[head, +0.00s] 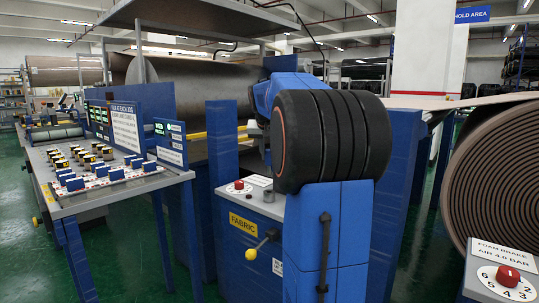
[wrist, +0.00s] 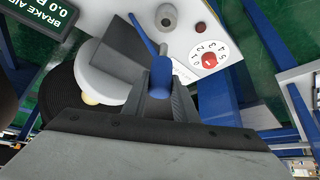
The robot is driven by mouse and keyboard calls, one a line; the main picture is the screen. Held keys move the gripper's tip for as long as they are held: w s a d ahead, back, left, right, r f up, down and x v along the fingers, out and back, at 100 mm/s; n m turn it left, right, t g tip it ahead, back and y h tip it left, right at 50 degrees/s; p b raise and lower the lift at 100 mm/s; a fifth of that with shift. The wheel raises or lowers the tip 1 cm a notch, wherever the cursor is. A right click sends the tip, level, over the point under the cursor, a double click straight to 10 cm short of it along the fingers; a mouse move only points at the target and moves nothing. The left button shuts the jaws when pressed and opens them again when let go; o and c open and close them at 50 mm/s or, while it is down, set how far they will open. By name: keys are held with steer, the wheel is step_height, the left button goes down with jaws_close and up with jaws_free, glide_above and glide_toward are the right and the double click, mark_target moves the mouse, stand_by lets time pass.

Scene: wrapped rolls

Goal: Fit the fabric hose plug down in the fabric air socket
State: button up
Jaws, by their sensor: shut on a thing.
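My gripper (wrist: 152,88) is shut on a blue hose plug (wrist: 162,74) in the wrist view. A thin blue hose (wrist: 141,33) runs from it toward the upper left. A grey round socket (wrist: 167,15) with a dark hole stands on the white panel. In the picture it is above the plug and apart from it. The head view shows a grey socket (head: 269,196) on the top of the stand labelled FABRIC (head: 243,223). In the head view my gripper and the plug are hidden behind the large dark and blue parts in front.
A red dial knob (wrist: 208,60) is right of the socket in the wrist view. A white round part (wrist: 101,72) and a brake air display (wrist: 50,20) are at left. In the head view, a switch bench (head: 100,195) stands left and a FOAM BRAKE panel (head: 505,262) at right.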

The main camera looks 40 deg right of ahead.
mark_target(269, 166)
steer(key=shift+f, duration=0.1)
steer(key=shift+f, duration=2.8)
steer(key=shift+f, duration=1.95)
steer(key=o, duration=1.2)
steer(key=v, duration=1.7)
steer(key=shift+s+r, duration=0.1)
steer(key=shift+s, duration=0.05)
